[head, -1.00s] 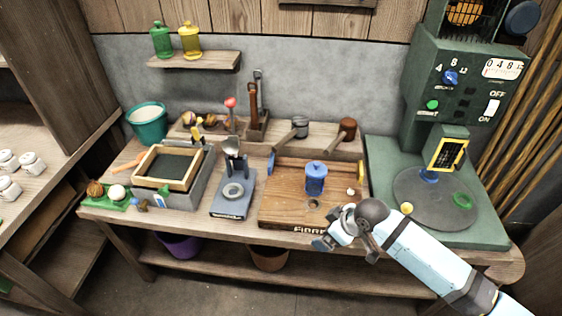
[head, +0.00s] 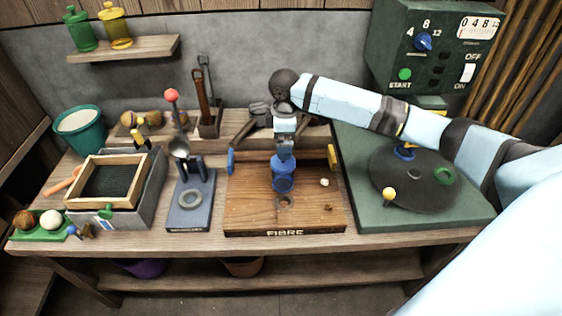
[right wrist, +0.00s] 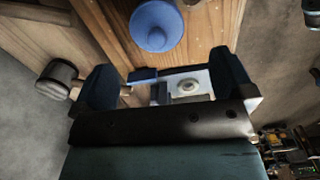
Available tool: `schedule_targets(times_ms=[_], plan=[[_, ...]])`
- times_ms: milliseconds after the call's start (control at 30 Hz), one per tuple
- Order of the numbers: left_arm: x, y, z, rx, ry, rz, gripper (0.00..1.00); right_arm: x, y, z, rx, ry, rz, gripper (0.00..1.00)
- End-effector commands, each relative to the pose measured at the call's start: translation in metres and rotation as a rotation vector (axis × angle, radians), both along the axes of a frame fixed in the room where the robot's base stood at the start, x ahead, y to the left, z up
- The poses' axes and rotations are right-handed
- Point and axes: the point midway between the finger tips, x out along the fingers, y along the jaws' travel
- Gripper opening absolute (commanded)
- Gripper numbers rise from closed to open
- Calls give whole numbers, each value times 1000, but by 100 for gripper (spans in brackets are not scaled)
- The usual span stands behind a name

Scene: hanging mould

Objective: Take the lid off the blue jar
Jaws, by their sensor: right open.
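The blue jar (head: 283,180) stands upright on the wooden board marked FIBRE (head: 250,205). My right gripper (head: 285,150) is open and empty, pointing down just above and behind the jar, hiding much of its top in the head view. In the right wrist view the jar's round blue lid (right wrist: 156,26), with its small knob, shows at the top, beyond my open right gripper (right wrist: 166,76). The lid is on the jar and not between the fingers. My left gripper is not in view.
A mallet head (right wrist: 57,76) shows beside the board in the right wrist view. Right of the board is the green machine with its dark round plate (head: 425,185). Left of it are the blue stand (head: 190,205) and the framed screen (head: 108,182). Green and yellow jars stand on the shelf (head: 125,48).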

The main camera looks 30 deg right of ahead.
Motion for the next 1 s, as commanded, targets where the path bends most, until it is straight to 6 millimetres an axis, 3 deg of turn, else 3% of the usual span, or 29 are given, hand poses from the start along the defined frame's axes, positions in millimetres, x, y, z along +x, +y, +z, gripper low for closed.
schedule_targets(times_ms=[100,367,700,933,1000], plan=[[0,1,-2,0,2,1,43,0,0,-19,1,1,-1,100],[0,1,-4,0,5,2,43,1,-1,-35,-1,-1,0,100],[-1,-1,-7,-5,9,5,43,3,-3,-79,0,-2,-1,100],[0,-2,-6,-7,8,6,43,3,-3,-80,0,-4,0,100],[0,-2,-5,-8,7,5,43,3,-3,-80,0,-3,0,84]])
